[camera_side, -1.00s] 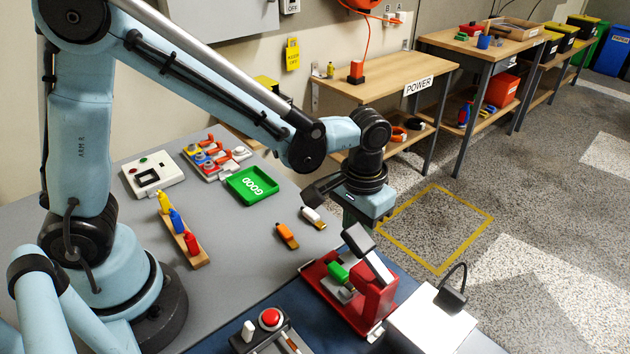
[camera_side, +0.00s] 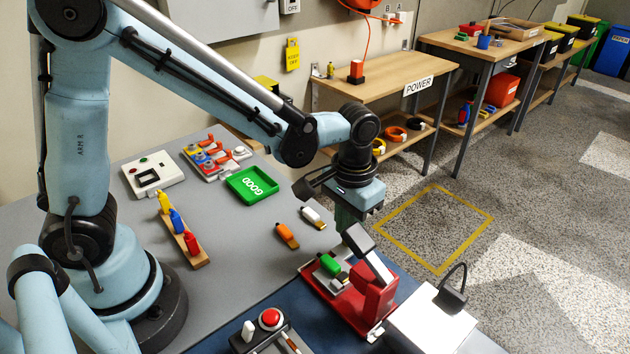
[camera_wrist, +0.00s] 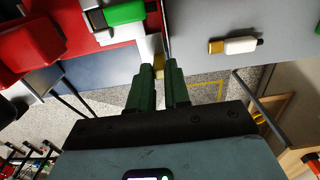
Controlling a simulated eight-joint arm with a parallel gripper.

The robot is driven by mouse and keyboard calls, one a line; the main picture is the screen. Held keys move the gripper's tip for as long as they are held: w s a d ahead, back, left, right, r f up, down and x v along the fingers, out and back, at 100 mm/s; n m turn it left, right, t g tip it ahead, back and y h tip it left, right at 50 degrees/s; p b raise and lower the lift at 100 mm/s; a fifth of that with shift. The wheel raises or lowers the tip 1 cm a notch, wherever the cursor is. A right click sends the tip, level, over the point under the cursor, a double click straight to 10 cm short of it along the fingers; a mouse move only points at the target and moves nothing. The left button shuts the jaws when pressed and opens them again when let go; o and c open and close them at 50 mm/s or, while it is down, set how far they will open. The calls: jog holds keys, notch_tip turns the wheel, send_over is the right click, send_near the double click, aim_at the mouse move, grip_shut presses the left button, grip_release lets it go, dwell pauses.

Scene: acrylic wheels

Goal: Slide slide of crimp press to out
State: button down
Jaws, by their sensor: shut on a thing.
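The red crimp press (camera_side: 372,295) stands on the blue mat, with a grey lever leaning over it. Its slide (camera_side: 344,278) carries a green piece (camera_side: 330,263) and sits toward the press's back-left side. In the wrist view the green piece (camera_wrist: 125,13) lies on the pale slide (camera_wrist: 97,20) at the top. My gripper (camera_wrist: 158,71) has green fingers shut on a small brass-coloured knob (camera_wrist: 158,66) beside the slide. Its join to the slide is hard to see. In the side view the fingertips are partly hidden behind the press.
An orange piece (camera_side: 287,235) and a white piece (camera_side: 313,217) lie on the grey table left of my gripper. A green GOOD tray (camera_side: 252,185) is farther back. A white box (camera_side: 432,322) stands right of the press, and a red button (camera_side: 270,318) in front.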

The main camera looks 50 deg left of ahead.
jog(key=shift+a, duration=0.95)
jog(key=c, duration=0.8)
grip_release()
jog(key=shift+c, duration=0.2)
jog(key=shift+r, duration=0.15)
jog(key=shift+r, duration=2.9)
jog(key=s+a+r+t, duration=0.3)
jog(key=s+a+t, duration=0.3)
jog(key=a, duration=0.3)
jog(key=shift+s+a+r+t, duration=0.15)
jog(key=shift+r+t, duration=0.2)
jog(key=shift+t, duration=0.25)
